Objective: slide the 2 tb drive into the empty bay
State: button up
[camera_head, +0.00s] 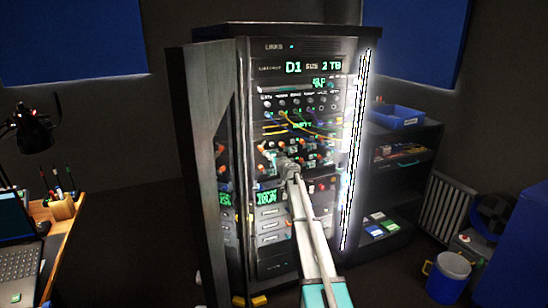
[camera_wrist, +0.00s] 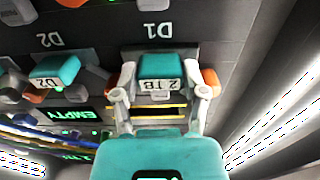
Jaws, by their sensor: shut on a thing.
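In the wrist view, which looks upside down, my gripper (camera_wrist: 161,93) is shut on a teal-fronted drive marked "2 TB" (camera_wrist: 160,68), with a finger on each side. The drive is at the rack front beside the label D1 (camera_wrist: 150,30); how deep it sits I cannot tell. A similar teal block marked D2 (camera_wrist: 56,70) is to its left. A green EMPTY display (camera_wrist: 68,115) glows at lower left. In the head view my gripper (camera_head: 288,172) is at the middle of the rack (camera_head: 314,33) and hides the drive.
The rack door (camera_head: 205,130) stands open on the left. The rack's top display (camera_head: 312,67) reads D1, size 2 TB. Cables (camera_head: 295,122) hang across the front above my gripper. A shelf (camera_head: 425,135) stands right, a desk (camera_head: 50,245) left.

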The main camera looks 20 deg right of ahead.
jog(key=shift+w, duration=0.3)
jog(key=o, duration=1.2)
jog(key=s, duration=1.2)
dwell(0.5)
